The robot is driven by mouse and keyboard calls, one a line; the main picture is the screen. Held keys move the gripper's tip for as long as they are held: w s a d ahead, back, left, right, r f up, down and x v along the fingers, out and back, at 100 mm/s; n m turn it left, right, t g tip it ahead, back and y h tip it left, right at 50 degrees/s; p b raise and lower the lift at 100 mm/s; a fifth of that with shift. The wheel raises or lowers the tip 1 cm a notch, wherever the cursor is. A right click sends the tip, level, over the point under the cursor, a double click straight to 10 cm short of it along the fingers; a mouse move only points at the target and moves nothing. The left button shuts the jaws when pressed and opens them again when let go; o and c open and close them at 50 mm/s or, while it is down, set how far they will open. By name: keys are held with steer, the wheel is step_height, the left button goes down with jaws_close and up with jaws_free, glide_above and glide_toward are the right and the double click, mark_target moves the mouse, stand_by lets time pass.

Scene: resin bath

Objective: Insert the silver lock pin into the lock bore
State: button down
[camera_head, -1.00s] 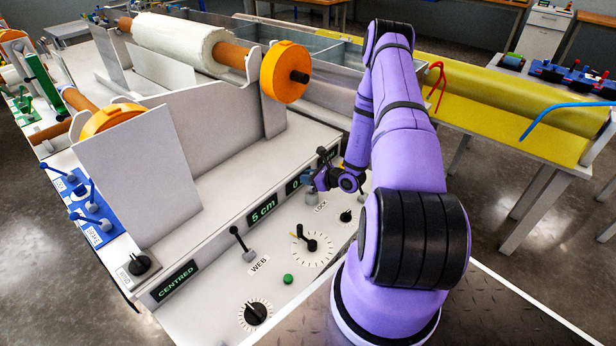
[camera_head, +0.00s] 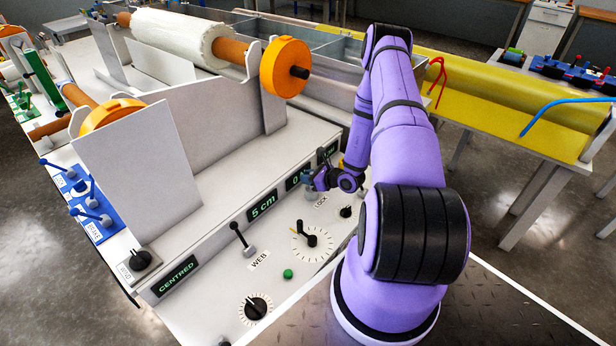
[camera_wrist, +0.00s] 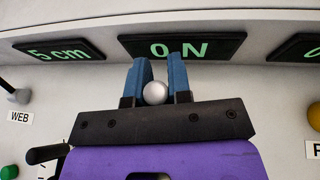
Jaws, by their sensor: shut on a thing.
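The silver lock pin (camera_wrist: 154,93) shows its round end between the two blue fingers of my gripper (camera_wrist: 160,80) in the wrist view. The gripper is shut on it, just in front of the panel's "0 N" display. In the head view my gripper (camera_head: 312,182) is over the control panel by the LOCK label (camera_head: 321,202). The lock bore is hidden from both views, so I cannot tell whether the pin is in it or above it.
The panel holds a WEB lever (camera_head: 243,240), a dial (camera_head: 312,240), a green button (camera_head: 288,273) and a lower dial (camera_head: 256,308). A "5 cm" display (camera_wrist: 58,51) is left of the gripper. An orange-ended roller (camera_head: 285,69) stands behind.

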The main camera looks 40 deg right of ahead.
steer(key=shift+f, duration=0.7)
steer(key=c, duration=1)
jaws_free()
steer(key=v, duration=1)
steer(key=shift+s+d+r, duration=0.1)
steer(key=shift+s, duration=0.3)
